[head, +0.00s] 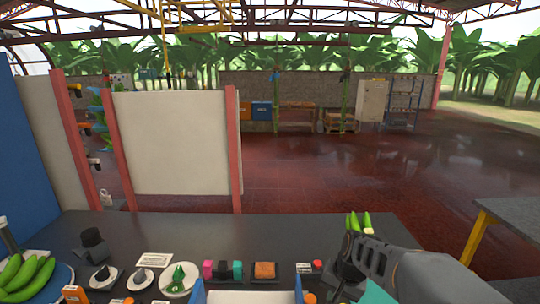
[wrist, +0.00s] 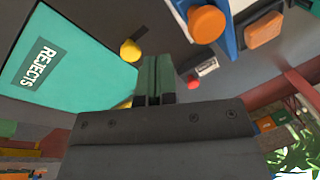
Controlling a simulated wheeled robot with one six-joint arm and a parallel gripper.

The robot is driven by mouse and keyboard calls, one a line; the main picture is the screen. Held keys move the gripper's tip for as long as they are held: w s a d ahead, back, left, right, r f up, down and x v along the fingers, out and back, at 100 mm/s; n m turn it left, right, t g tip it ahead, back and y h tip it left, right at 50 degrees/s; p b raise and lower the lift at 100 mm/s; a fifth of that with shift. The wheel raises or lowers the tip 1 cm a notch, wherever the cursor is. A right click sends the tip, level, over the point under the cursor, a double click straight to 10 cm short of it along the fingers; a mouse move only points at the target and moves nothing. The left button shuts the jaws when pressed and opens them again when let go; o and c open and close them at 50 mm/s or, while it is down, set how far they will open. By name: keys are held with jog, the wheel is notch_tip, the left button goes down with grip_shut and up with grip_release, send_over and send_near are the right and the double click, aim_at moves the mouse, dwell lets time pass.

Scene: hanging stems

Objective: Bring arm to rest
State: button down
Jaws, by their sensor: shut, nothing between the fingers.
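My gripper (wrist: 154,75) shows in the wrist view as two dark green fingers close together, with nothing held between them. In the head view my grey arm reaches in from the lower right, low over the right end of the dark counter (head: 300,225). The teal REJECTS bin (wrist: 85,60) is beside the gripper in the wrist view and mostly hidden by my arm in the head view.
Green bananas (head: 35,272) lie on a blue plate at the left. Small plates, an orange block (head: 265,270) and a pink and teal item (head: 222,269) line the counter's front. A pale partition (head: 175,142) stands behind. A yellow-legged table (head: 483,238) is at right. Open floor lies beyond.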

jog(key=s+r+n+t+h, duration=0.2)
jog(key=s+r+n, duration=0.2)
jog(key=s, duration=0.7)
jog(key=shift+s+d+r+n, duration=0.2)
jog(key=shift+r+n, duration=0.2)
jog(key=shift+r, duration=0.3)
